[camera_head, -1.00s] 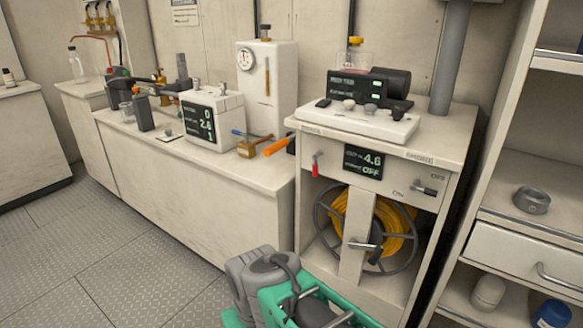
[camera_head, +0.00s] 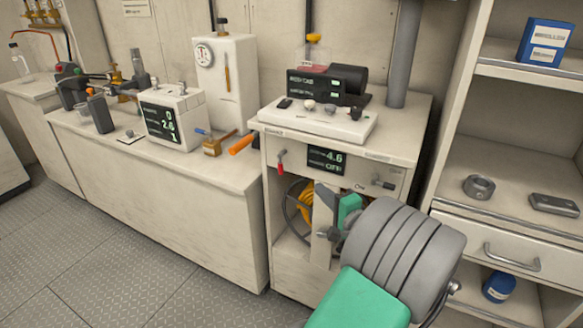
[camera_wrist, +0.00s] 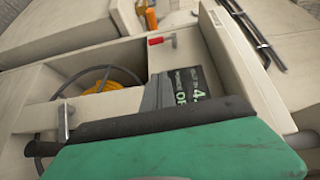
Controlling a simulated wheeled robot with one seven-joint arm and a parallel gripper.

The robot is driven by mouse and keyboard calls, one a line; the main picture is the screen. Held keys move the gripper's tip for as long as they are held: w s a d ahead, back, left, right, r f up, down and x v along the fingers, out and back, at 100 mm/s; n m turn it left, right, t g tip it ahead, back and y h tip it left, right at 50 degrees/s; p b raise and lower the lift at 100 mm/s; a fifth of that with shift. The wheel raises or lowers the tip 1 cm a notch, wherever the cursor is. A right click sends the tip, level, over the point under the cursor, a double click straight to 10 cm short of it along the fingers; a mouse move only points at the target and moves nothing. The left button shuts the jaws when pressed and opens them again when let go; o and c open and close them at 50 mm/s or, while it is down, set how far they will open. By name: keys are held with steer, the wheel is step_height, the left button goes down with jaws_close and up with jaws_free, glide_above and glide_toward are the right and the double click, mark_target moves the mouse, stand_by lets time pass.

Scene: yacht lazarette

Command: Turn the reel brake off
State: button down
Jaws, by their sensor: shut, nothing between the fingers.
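The reel cabinet (camera_head: 395,150) holds a yellow hose reel (camera_head: 302,205), partly hidden by my arm. Its front panel carries a red-handled lever (camera_head: 281,165) hanging down on the left, a dark display (camera_head: 327,160) reading 4.6 and OFF, and a black-handled lever (camera_head: 384,182) lying sideways on the right. Their labels are too small to read, so I cannot tell which lever is the brake. My gripper (camera_head: 327,196) is shut and empty, in front of the reel, just below the display. In the wrist view, the gripper (camera_wrist: 166,92) partly covers the display; the red lever (camera_wrist: 160,41) is beyond it, apart.
The reel's crank handle (camera_head: 328,235) sticks out below my gripper. Devices and bottles stand on the long counter (camera_head: 190,168) at left. Open shelves with a drawer (camera_head: 505,250) stand close on the right. The floor (camera_head: 110,255) at left is clear.

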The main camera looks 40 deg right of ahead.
steer(key=x, duration=0.9)
steer(key=shift+w+b, duration=0.1)
steer(key=shift+b, duration=0.3)
steer(key=w, duration=0.1)
steer(key=w+a, duration=0.1)
steer(key=w, duration=0.2)
steer(key=shift+a, duration=0.35)
